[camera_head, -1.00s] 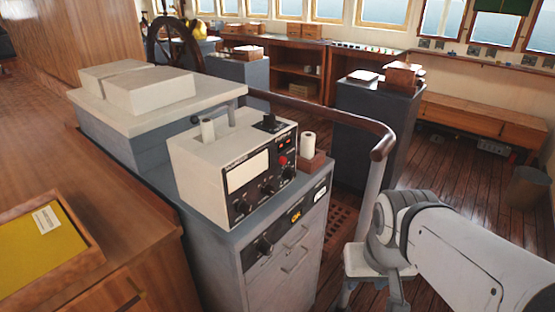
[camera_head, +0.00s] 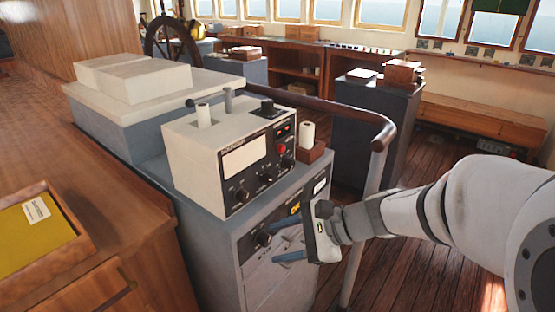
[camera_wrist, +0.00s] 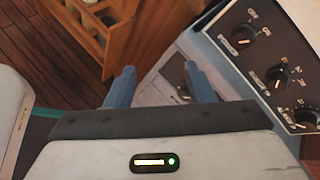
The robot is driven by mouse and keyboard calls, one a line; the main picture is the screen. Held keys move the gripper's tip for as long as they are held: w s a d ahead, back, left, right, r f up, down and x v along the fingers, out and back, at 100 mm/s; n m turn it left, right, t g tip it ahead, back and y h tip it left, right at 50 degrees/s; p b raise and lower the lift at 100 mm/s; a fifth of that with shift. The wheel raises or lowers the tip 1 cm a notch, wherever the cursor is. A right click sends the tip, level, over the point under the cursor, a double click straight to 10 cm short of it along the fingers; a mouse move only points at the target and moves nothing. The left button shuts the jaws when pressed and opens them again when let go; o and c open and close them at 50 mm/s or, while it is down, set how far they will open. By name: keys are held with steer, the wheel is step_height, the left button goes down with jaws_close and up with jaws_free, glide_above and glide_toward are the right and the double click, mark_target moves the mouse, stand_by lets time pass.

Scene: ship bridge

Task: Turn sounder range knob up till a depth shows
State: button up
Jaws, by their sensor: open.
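A pale instrument box with a black front panel (camera_head: 257,166) stands on a grey cabinet; its large window (camera_head: 244,157) is pale with no readable figures. Several dark knobs sit on it, one at lower left (camera_head: 241,195); they also show in the wrist view, one at the top (camera_wrist: 243,36). Below, the cabinet's black strip has another knob (camera_head: 262,238) and small orange characters (camera_head: 295,208), unreadable. I cannot tell which knob is the sounder range. My gripper (camera_head: 272,244) is open, its blue fingers pointing at the strip knob; contact is unclear. Fingers also show in the wrist view (camera_wrist: 158,70).
A brown handrail (camera_head: 340,112) curves behind the cabinet to a post close to my arm. A wooden counter with a yellow-lined tray (camera_head: 35,238) is at left. A small brown holder with a white roll (camera_head: 307,134) sits beside the box. Wooden floor is open at right.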

steer(key=w+m+t+y+b, duration=0.1)
steer(key=w+m+t+y, duration=0.1)
steer(key=w+m+t, duration=0.35)
steer(key=m+t+b, duration=0.1)
steer(key=m+t, duration=0.2)
steer(key=m, duration=0.3)
glide_toward(272, 181)
steer(key=x, duration=0.2)
steer(key=shift+y, duration=0.3)
steer(key=x, duration=0.7)
steer(key=shift+a, duration=0.15)
steer(key=c, duration=1)
